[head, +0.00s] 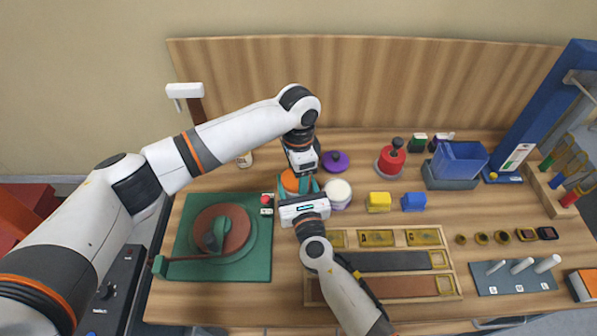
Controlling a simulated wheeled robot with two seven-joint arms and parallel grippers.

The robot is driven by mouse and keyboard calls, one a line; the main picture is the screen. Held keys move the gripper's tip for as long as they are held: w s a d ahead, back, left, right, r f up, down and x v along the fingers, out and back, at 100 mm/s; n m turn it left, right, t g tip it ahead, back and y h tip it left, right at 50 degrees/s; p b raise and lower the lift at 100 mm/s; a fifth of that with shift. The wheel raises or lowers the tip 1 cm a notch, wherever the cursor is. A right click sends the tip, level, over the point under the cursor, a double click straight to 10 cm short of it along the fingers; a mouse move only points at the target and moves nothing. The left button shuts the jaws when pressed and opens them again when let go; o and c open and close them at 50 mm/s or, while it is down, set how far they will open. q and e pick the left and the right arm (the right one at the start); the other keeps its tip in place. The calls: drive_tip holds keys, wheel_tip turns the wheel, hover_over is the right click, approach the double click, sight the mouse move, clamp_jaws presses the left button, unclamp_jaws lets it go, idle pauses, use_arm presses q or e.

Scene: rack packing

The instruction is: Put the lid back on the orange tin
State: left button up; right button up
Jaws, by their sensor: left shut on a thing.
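The orange tin (289,182) stands at the middle of the table, mostly covered by my two grippers. My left gripper (304,177) reaches down from above, directly over the tin. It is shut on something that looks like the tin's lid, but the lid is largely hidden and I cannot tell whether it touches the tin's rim. My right gripper (303,196) is close in front of the tin, its fingers pointing at it. The finger gap is hidden, so I cannot tell whether it holds the tin.
A purple lid (336,161) and a white-topped purple tin (338,194) sit just right of the tin. A green turntable board (259,266) lies left; a wooden tray (457,282) lies in front.

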use_arm(q)
drive_tip(key=shift+d+r, duration=0.1)
drive_tip(key=shift+r, duration=0.2)
idle(0.4)
drive_tip(key=shift+f, duration=0.85)
drive_tip(key=shift+a+f, duration=0.2)
drive_tip(key=shift+c, duration=1)
drive_tip(key=shift+d+r, duration=0.1)
drive_tip(key=shift+r, duration=0.3)
drive_tip(key=shift+d+r, duration=0.1)
drive_tip(key=shift+r, duration=0.35)
idle(0.3)
